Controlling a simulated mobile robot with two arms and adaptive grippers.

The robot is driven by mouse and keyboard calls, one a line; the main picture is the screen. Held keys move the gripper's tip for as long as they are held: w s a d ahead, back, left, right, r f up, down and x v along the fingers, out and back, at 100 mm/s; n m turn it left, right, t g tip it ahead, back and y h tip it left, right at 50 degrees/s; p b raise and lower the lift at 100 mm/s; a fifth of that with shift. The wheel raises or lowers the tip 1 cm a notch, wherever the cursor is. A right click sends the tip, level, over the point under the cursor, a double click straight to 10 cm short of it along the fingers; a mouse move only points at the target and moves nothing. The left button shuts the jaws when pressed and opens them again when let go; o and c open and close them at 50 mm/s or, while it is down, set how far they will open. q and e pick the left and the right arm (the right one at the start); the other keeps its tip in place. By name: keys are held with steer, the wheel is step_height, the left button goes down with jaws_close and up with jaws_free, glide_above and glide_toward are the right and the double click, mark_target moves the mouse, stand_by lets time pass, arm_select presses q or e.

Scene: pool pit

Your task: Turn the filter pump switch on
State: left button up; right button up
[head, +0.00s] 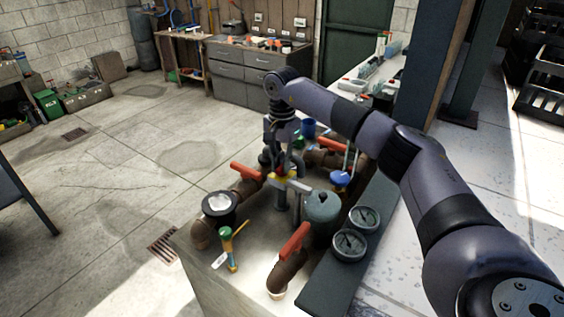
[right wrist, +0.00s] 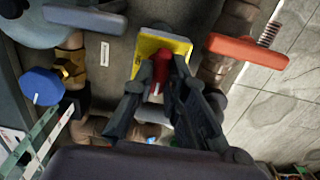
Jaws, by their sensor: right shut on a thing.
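The switch is a red knob (right wrist: 161,72) on a yellow plate (right wrist: 178,46) in the right wrist view. A white mark shows on the knob. The yellow plate also shows among the pipes in the head view (head: 296,185). My right gripper (right wrist: 160,84) points down at the plate, its two fingers on either side of the red knob and shut on it. In the head view the right gripper (head: 281,165) partly hides the knob. My left gripper is in neither view.
Red valve handles (head: 294,242) (head: 246,171) stand near the gripper on brown pipes. A grey-green vessel (head: 322,209), a blue knob (head: 341,179) and two gauges (head: 364,219) (head: 348,245) crowd the right side. The floor at left is mostly clear.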

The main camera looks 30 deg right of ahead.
jaws_close()
steer(key=m, duration=0.4)
steer(key=shift+r+m, duration=0.1)
steer(key=shift+m, duration=0.3)
steer(key=m, duration=0.4)
steer(key=shift+m+p, duration=0.3)
steer(key=m, duration=0.4)
steer(key=shift+m, duration=2.2)
steer(key=o, duration=0.7)
jaws_free()
